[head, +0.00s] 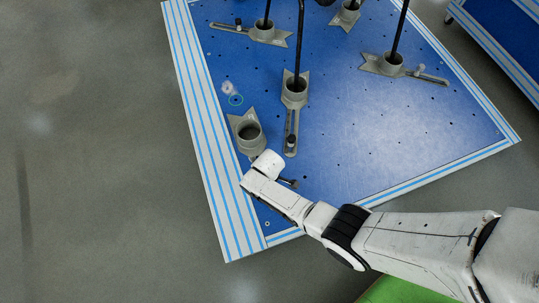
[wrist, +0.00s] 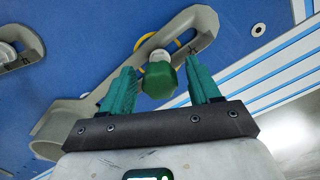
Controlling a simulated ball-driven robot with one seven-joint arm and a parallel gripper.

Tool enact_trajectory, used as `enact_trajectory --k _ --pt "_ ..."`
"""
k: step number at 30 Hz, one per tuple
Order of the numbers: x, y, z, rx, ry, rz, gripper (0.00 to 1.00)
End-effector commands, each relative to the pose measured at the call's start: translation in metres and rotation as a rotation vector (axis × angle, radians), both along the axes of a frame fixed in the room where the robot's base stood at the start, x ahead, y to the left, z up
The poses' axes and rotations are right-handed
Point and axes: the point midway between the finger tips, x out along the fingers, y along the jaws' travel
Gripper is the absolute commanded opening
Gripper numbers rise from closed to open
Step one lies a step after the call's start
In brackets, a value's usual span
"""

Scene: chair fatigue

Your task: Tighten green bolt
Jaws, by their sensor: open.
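The green bolt (wrist: 158,80) shows in the wrist view, with a pale section below its green head. It stands at the slotted arm of a grey clamp bracket (wrist: 196,22), with part of a yellow ring beside it. My gripper (wrist: 160,66) is open, with one teal finger on each side of the green head and visible gaps on both sides. In the head view, the wrist end of my arm is over the near left corner of the blue platform (head: 340,150), beside an empty grey bracket socket (head: 238,124). The fingers and the green bolt are hidden there.
Other grey brackets hold dark poles: one just beyond my wrist (head: 295,92), one at the right (head: 383,64), one at the back (head: 264,33). The platform has a blue-and-white striped border (head: 208,150). Bare floor (head: 90,150) lies to the left.

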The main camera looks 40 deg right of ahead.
Motion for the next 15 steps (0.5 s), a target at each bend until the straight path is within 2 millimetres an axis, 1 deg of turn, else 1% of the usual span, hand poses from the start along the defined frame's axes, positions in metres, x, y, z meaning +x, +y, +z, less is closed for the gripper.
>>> enact_trajectory --k 4,6,12,15 --pt "0.0001 0.0 0.0 0.0 0.0 0.0 0.62" --pt "0.0003 -0.0002 0.0003 0.0 0.0 0.029 0.62" --pt "0.0003 -0.0004 0.0006 0.0 0.0 0.243 0.62" --pt "0.0003 -0.0002 0.0003 0.0 -0.001 0.32 0.62"
